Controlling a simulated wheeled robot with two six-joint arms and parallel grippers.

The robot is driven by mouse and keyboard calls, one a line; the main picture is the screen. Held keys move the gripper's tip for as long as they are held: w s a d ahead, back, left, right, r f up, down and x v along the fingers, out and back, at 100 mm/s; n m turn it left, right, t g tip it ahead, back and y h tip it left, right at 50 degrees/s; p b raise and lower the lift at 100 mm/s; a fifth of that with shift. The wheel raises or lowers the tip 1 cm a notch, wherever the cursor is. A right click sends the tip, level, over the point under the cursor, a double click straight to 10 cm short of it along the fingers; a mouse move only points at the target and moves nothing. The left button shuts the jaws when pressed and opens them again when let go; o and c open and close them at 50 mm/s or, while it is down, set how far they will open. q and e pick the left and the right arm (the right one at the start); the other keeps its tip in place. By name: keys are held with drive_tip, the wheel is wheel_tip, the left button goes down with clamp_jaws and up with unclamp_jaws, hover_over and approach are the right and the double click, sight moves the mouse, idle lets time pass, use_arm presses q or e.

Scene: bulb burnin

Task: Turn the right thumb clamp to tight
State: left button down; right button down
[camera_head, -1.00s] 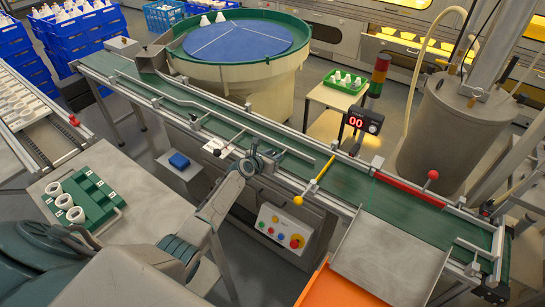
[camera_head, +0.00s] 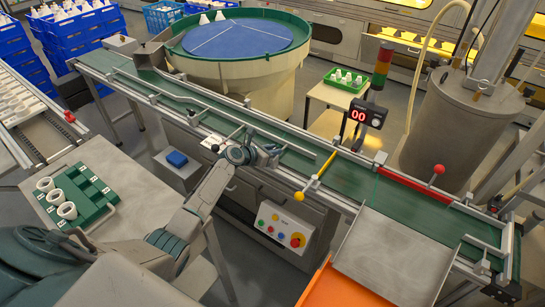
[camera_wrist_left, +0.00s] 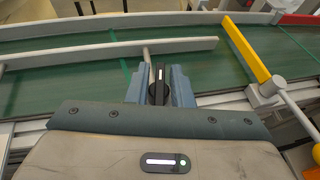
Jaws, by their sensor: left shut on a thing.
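The right thumb clamp (camera_wrist_left: 158,86) is a black knob with a white line on top, seen in the left wrist view at the near edge of the belt. A thin rod runs from it to the guide rail (camera_wrist_left: 110,53). The white line points nearly straight up the picture. My left gripper (camera_wrist_left: 160,88) is shut on the knob, a blue-grey finger on each side. In the head view my left gripper (camera_head: 267,155) is at the conveyor's near side and mostly hides the knob. My right gripper is not in view.
The green conveyor belt (camera_head: 343,181) runs across the view. A yellow bar lever (camera_head: 318,178) with a ball end stands right of my gripper. A button panel (camera_head: 285,228) is below. A green block with white rings (camera_head: 85,190) lies on the left table.

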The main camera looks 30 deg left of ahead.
use_arm(q)
drive_tip(key=m+g+h+b, duration=0.1)
drive_tip(key=b, duration=0.1)
drive_tip(key=m+g+h+b, duration=0.1)
drive_tip(key=m+h, duration=0.1)
drive_tip(key=m+h+b, duration=0.1)
drive_tip(key=b, duration=0.1)
drive_tip(key=shift+a+f+m+g+h+b, duration=0.1)
drive_tip(key=shift+f+m+g+h+b, duration=0.2)
drive_tip(key=shift+g, duration=0.1)
drive_tip(key=shift+r+m+g+h+b, duration=0.15)
drive_tip(key=shift+m+g+h+b, duration=0.35)
drive_tip(key=shift+m+b, duration=0.1)
drive_tip(key=shift+m, duration=0.3)
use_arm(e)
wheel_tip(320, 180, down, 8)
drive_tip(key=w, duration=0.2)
use_arm(q)
drive_tip(key=shift+r+m+g+h+b, duration=0.1)
drive_tip(key=shift+m+g+h+b, duration=0.65)
drive_tip(key=shift+g+b, duration=0.4)
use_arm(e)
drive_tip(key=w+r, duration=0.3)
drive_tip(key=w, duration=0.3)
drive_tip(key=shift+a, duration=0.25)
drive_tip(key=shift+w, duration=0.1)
use_arm(q)
drive_tip(key=c, duration=1.5)
unclamp_jaws()
